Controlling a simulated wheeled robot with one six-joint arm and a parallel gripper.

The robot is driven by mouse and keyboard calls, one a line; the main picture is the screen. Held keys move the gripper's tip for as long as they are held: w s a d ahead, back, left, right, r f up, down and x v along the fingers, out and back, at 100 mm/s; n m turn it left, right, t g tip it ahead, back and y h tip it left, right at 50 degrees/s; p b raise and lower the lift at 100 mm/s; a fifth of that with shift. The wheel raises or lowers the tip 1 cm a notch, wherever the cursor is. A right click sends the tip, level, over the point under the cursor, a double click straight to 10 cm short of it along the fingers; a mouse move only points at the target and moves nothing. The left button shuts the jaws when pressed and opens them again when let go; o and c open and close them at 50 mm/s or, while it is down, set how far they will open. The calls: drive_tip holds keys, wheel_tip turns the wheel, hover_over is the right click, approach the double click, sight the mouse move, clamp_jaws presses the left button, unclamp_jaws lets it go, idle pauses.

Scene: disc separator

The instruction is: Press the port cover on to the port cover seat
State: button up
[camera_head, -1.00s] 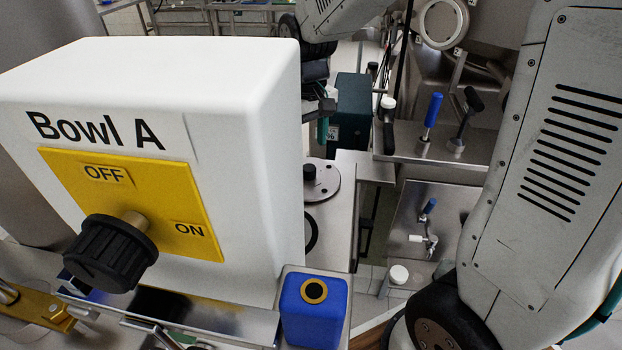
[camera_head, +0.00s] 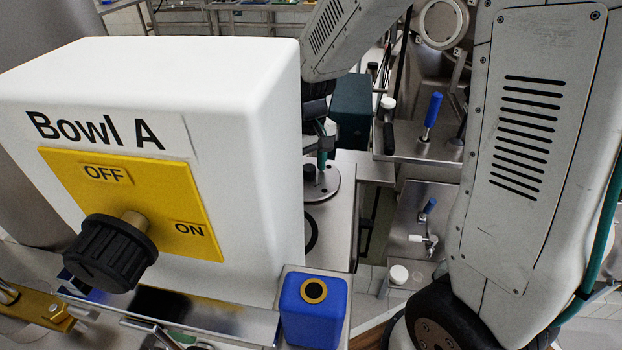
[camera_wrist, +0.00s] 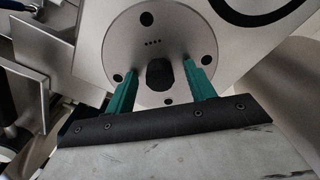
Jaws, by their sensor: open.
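The port cover looks to be the round grey metal disc (camera_wrist: 138,40) with dark holes near its rim and a black knob (camera_wrist: 160,73) at its middle. In the head view the disc (camera_head: 328,190) lies on a steel top behind the white box. My gripper (camera_wrist: 160,68) is open, its two teal fingers on either side of the knob with a gap to each. In the head view my gripper (camera_head: 323,158) is just above the knob and partly hidden by the box. I cannot make out a separate seat; any part under the disc is hidden.
A white "Bowl A" box (camera_head: 245,110) with a black dial (camera_head: 108,252) stands close at left. A blue block (camera_head: 314,318) is in front. A black ring (camera_head: 311,232) marks the steel top near the disc. Blue-handled valves (camera_head: 433,112) stand at right.

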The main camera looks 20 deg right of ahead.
sight(309, 167)
drive_tip(key=c, duration=1.2)
drive_tip(key=shift+o, duration=0.2)
drive_tip(key=shift+r, duration=2.15)
drive_tip(key=shift+r, duration=2.5)
